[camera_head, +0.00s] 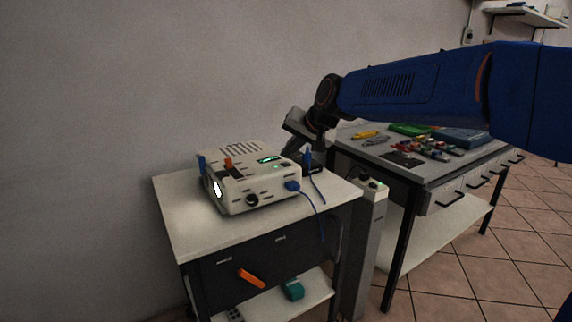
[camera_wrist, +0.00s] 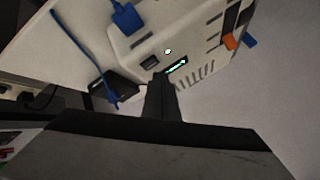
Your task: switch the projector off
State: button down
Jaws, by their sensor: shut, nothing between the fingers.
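The projector (camera_head: 243,192) is a white box on a small cabinet. A white glow shows at its front lens (camera_head: 217,188), and a green display (camera_head: 268,160) is lit on top. In the wrist view the projector (camera_wrist: 190,22) shows the lit display (camera_wrist: 177,66), a small bright dot (camera_wrist: 168,51) and a dark switch-like patch (camera_wrist: 150,61). My gripper (camera_wrist: 161,80) is shut and empty, its tips close to the display end of the projector. I cannot tell whether they touch it. A blue plug (camera_head: 292,186) sits in the projector's side; it also shows in the wrist view (camera_wrist: 127,17).
A black box (camera_head: 315,168) with a blue cable lies beside the projector on the cabinet top (camera_head: 185,225). A power strip (camera_head: 374,188) on a post stands to the right. A workbench (camera_head: 432,172) with tools is behind my arm. The cabinet top's front left is clear.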

aim_at(289, 166)
jog(key=shift+f, duration=0.15)
dwell(0.3)
jog(key=shift+f, duration=0.25)
jog(key=shift+f, duration=0.4)
dwell(0.6)
jog(key=shift+r, duration=0.8)
dwell(0.3)
notch_tip(289, 166, up, 5)
dwell(0.6)
jog(key=shift+d, duration=0.1)
dwell(0.4)
